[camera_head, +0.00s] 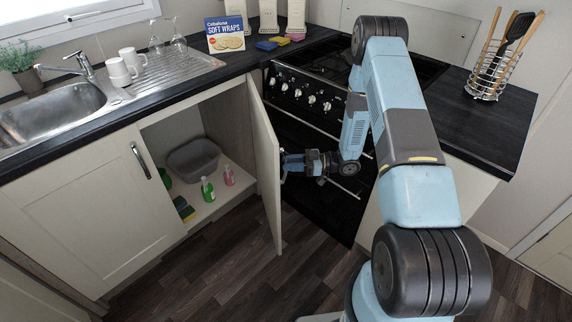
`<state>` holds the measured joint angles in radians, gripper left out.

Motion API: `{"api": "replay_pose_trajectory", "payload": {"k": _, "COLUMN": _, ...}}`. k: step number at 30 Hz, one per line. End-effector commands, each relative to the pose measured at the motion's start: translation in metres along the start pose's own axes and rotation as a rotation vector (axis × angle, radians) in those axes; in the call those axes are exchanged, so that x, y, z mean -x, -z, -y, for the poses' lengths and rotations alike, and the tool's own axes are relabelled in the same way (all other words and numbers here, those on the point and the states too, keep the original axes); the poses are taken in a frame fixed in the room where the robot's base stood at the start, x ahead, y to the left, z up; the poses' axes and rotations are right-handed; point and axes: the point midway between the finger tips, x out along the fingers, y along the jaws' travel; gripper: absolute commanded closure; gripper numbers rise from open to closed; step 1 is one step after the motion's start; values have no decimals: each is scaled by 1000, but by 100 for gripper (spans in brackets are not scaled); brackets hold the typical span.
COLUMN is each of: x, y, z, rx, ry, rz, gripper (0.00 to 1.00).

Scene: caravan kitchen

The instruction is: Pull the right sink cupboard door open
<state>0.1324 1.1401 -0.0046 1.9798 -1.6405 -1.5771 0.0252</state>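The right sink cupboard door (264,165) stands wide open, swung out from the cabinet on its right-hand edge and seen nearly edge-on. Its outer face, toward the oven, is mostly turned away from view. My gripper (287,166) is at the outer side of this door, at about handle height. The door's edge and the small view hide the fingertips, so I cannot tell whether they hold the handle. The cupboard interior (180,135) is exposed, with a grey basin (194,158), a green bottle (208,190), a pink bottle (229,175) and sponges (184,209) inside.
The left cupboard door (85,215) is shut, with a dark handle (140,160). The black oven (320,205) and its knobs (298,92) stand close behind my gripper. Dark floor (220,275) in front of the cupboard is clear.

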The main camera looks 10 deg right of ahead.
Motion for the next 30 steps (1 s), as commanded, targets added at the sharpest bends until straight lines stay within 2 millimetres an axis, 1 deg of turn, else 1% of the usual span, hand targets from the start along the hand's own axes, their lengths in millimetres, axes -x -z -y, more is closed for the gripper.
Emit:
{"api": "replay_pose_trajectory", "payload": {"k": 5, "x": -1, "y": 18, "z": -1, "rx": 2, "ry": 0, "rz": 0, "gripper": 67}}
{"api": "replay_pose_trajectory", "payload": {"k": 7, "x": -1, "y": 29, "z": -1, "rx": 4, "ry": 0, "rz": 0, "gripper": 67}}
{"api": "replay_pose_trajectory", "payload": {"k": 8, "x": 0, "y": 33, "z": 2, "rx": 3, "ry": 0, "rz": 0, "gripper": 67}}
{"api": "replay_pose_trajectory", "payload": {"k": 20, "x": 12, "y": 89, "z": 50, "rx": 1, "ry": 1, "rz": -1, "gripper": 67}}
{"api": "replay_pose_trajectory", "payload": {"k": 24, "x": 18, "y": 99, "z": 76, "rx": -1, "ry": 0, "rz": -1, "gripper": 67}}
{"api": "replay_pose_trajectory", "payload": {"k": 30, "x": 26, "y": 114, "z": 108, "rx": -1, "ry": 1, "rz": -1, "gripper": 67}}
